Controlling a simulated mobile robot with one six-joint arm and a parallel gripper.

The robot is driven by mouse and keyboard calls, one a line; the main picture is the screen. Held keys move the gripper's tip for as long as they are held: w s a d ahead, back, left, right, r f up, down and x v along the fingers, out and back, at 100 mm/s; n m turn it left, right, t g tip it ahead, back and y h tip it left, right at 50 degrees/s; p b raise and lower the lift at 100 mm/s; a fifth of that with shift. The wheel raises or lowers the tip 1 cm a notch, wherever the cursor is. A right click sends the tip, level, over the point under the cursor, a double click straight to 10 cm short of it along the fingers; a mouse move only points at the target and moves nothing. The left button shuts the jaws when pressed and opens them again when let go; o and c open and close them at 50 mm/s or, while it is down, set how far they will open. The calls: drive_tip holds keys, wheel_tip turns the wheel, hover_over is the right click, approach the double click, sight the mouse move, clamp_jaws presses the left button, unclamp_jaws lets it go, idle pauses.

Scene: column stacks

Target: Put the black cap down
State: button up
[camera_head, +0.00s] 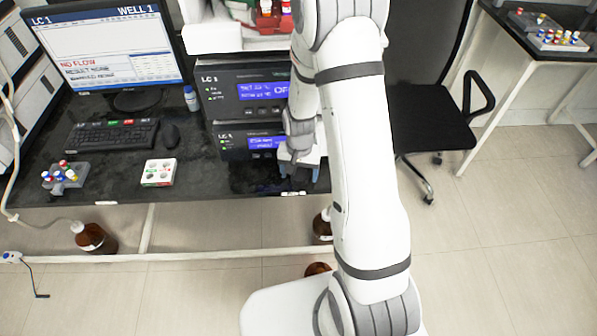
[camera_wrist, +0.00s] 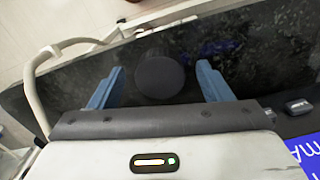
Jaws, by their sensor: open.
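The black cap (camera_wrist: 160,76) shows in the wrist view as a dark round disc on the dark speckled bench top. My gripper (camera_wrist: 160,85) is open, with one blue finger on each side of the cap and a visible gap between each finger and the cap. I cannot tell how high the fingers are above the bench. In the head view my gripper (camera_head: 297,178) is at the front right of the bench, before the instrument stack. The cap is not visible there, hidden by my arm and gripper.
The LC 1 instrument stack (camera_head: 243,92) stands close behind my gripper. A white tray (camera_head: 158,172), a grey vial rack (camera_head: 64,177), a keyboard (camera_head: 112,136) and a mouse (camera_head: 170,134) are to the left. The bench's front edge is near. Brown bottles (camera_head: 95,238) stand below.

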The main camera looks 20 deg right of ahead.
sight(299, 176)
wheel_tip(299, 176, up, 12)
drive_tip(key=b, duration=0.1)
drive_tip(key=s+r+n+t, duration=0.2)
drive_tip(key=s+r+n, duration=0.2)
drive_tip(key=s+r, duration=1.1)
drive_tip(key=s, duration=0.3)
drive_tip(key=shift+r+n+t, duration=0.25)
drive_tip(key=shift+n+t, duration=0.15)
